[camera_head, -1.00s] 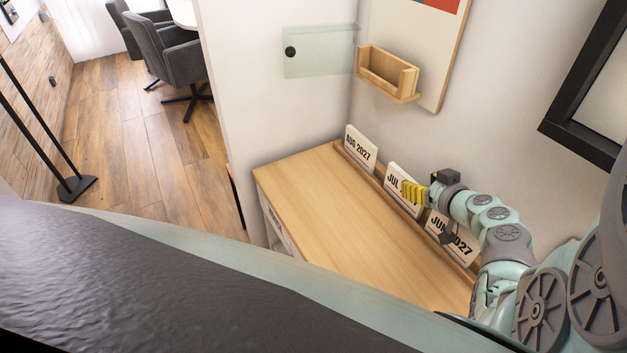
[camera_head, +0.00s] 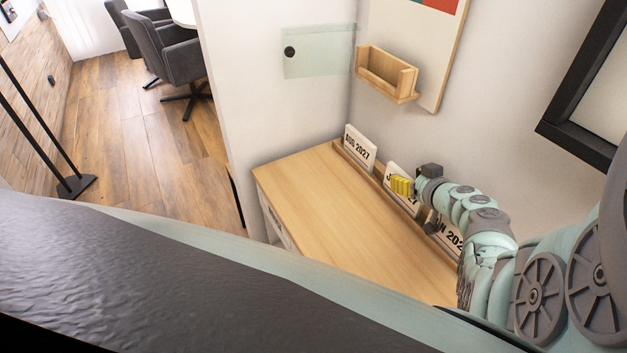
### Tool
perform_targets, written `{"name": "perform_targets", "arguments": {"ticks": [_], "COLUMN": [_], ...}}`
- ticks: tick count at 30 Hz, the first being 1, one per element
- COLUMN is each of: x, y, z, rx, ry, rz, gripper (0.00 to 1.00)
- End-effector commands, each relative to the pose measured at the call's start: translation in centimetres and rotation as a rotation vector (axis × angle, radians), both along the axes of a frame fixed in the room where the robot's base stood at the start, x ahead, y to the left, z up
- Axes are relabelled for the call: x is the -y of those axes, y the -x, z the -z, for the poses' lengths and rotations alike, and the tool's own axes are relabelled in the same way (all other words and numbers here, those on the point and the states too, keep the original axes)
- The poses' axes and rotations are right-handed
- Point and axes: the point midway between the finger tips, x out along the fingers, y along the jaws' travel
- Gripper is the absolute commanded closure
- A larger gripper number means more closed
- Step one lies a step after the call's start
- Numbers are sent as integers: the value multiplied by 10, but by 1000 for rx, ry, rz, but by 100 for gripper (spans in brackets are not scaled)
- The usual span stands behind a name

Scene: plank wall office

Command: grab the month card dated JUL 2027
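The JUL 2027 card (camera_head: 391,172) is the middle one of three white month cards standing in a wooden rail at the back of the desk. Only its first letter and its last digit show clearly; my gripper hides the rest from this view. My gripper (camera_head: 402,186), with yellow ridged finger pads, is in front of the card. I cannot tell whether the pads touch it, or whether the fingers are open or shut.
The AUG 2027 card (camera_head: 360,148) stands to the left in the rail. The JUN 2027 card (camera_head: 446,236) stands to the right, partly behind my arm. The desk top (camera_head: 335,215) is clear. A wooden wall holder (camera_head: 388,75) hangs above the rail.

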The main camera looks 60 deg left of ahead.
Motion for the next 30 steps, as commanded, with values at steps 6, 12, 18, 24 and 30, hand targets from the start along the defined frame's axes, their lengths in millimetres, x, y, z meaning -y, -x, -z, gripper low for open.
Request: {"name": "perform_targets", "arguments": {"ticks": [6, 12, 18, 24, 30], "x": [0, 0, 0, 0, 1], "y": [1, 0, 0, 0, 0], "z": [0, 0, 0, 0, 0], "rx": [0, 0, -1, 0, -1], "ry": [0, 0, 0, 0, 1], "rz": [-1, 0, 0, 1, 1], "gripper": [72, 93, 100, 100, 100]}}
